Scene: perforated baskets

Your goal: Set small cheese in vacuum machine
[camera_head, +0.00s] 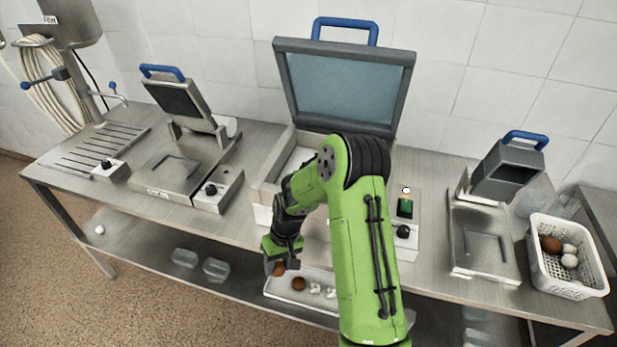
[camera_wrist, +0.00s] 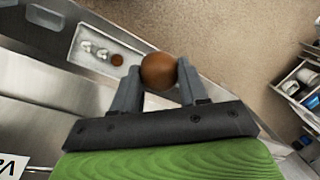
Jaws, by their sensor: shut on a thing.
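My gripper (camera_wrist: 158,88) is shut on a brown round cheese (camera_wrist: 158,70), pinched between its two fingers. In the head view, my gripper (camera_head: 281,264) holds the brown cheese (camera_head: 278,270) in front of the table's front edge, above a white tray (camera_head: 275,291) on the lower shelf. The tray holds another brown ball (camera_head: 299,284) and a few small white pieces (camera_head: 316,288). The vacuum machine (camera_head: 262,186) stands mid-table with its blue-handled lid (camera_head: 345,85) open. My arm hides part of its chamber and front.
A perforated white basket (camera_head: 571,287) at the right holds a brown ball and white ones. Smaller sealing machines with raised lids stand left (camera_head: 176,165) and right (camera_head: 485,240) of the vacuum machine. Clear containers (camera_head: 215,268) sit on the lower shelf.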

